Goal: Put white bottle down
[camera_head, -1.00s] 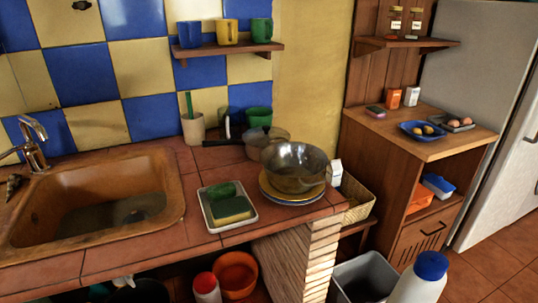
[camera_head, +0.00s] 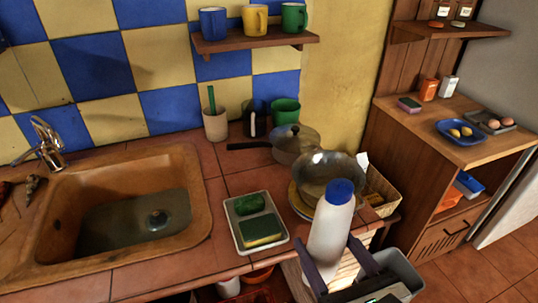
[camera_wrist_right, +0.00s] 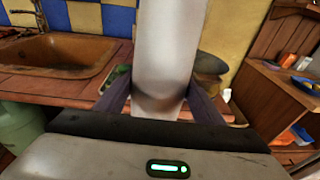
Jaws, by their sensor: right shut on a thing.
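The white bottle (camera_head: 331,228) with a blue cap stands nearly upright in the head view, in front of the counter's right end. My right gripper (camera_head: 337,272) is shut on its lower part, with a finger on each side. In the right wrist view the bottle (camera_wrist_right: 163,50) rises between the fingers of the right gripper (camera_wrist_right: 158,98), and its top is out of frame. The tiled counter (camera_head: 160,270) lies behind the bottle. I cannot tell whether the bottle touches the counter edge. My left gripper is not in view.
A tray (camera_head: 283,236) with sponges sits left of the bottle. A metal bowl (camera_head: 325,166) on plates and a lidded pan (camera_head: 296,146) stand behind it. The sink (camera_head: 60,250) is at left. A grey bin (camera_head: 405,268) is below right. Bare tiles show between sink and tray.

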